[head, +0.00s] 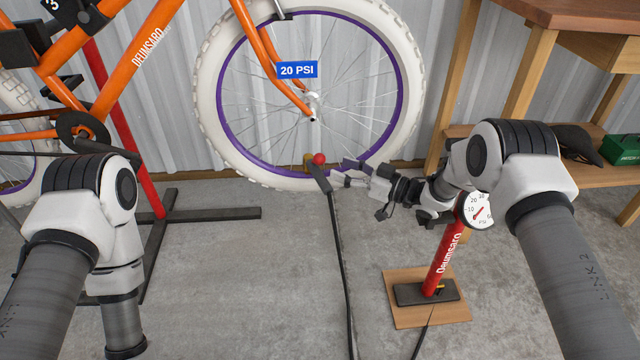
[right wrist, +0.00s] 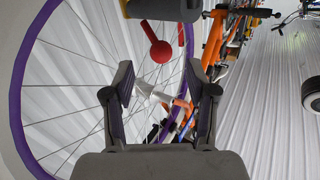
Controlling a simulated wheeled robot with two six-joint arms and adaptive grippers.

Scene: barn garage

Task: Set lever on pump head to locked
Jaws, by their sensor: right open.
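The pump head (head: 318,175) is a dark block on the end of a black hose, at the lower rim of the white-tyred wheel. Its lever ends in a red ball (head: 319,158) at the head's top. In the right wrist view the red ball (right wrist: 160,53) hangs on a short red stem below the dark head (right wrist: 165,9), beyond the fingertips and between their lines. My right gripper (head: 346,172) is open and empty, just right of the pump head; its two spread fingers show in the right wrist view (right wrist: 161,85). My left gripper is out of the head view.
A wooden workbench (head: 580,15) is at right. The middle floor is clear except the hose (head: 342,260).

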